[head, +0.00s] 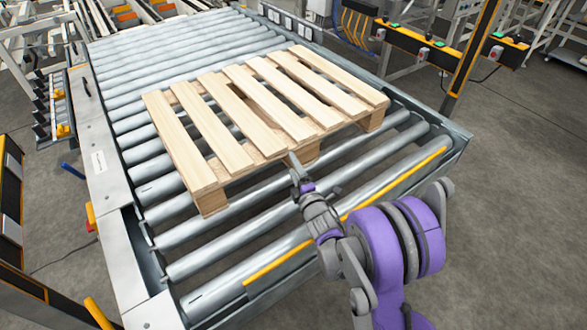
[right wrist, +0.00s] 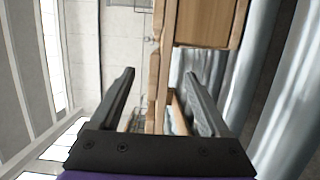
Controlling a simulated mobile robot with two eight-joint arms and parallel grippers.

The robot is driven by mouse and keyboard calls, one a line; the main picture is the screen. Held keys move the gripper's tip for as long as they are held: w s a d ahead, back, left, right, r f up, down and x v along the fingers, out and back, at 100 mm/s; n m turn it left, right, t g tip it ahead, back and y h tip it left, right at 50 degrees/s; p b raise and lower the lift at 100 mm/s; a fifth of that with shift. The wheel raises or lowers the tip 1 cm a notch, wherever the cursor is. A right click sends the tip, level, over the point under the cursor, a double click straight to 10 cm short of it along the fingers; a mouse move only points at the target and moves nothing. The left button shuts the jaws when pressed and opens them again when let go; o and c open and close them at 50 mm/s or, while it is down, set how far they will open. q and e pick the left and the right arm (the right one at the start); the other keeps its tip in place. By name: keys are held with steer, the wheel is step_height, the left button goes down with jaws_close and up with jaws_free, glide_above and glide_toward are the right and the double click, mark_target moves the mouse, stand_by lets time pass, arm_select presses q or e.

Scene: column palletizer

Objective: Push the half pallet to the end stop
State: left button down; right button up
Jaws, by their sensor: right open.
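The half pallet (head: 182,142), pale wooden slats on blocks, lies flat and slightly turned on the roller conveyor. My right gripper (head: 293,160) is at its near long side, close to the middle block. In the right wrist view, the open fingers of the right gripper (right wrist: 162,85) have a stretch of the pallet's wood (right wrist: 208,22) ahead and between them. I cannot tell whether they touch it. I cannot clearly make out the end stop. My left gripper is not in view.
Bare rollers (head: 180,63) lie beyond the pallet, and several more lie on the near side. Metal side rails (head: 103,170) border the conveyor. A yellow strip (head: 395,183) runs along the near edge. An orange-black post (head: 474,45) and control boxes stand at the right.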

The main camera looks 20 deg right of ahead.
mark_target(282, 145)
steer(key=w, duration=0.7)
steer(key=w+b, duration=0.1)
steer(key=w, duration=0.2)
steer(key=shift+w+d, duration=0.3)
steer(key=shift+w, duration=0.1)
steer(key=shift+c, duration=0.2)
jaws_close()
stand_by(0.8)
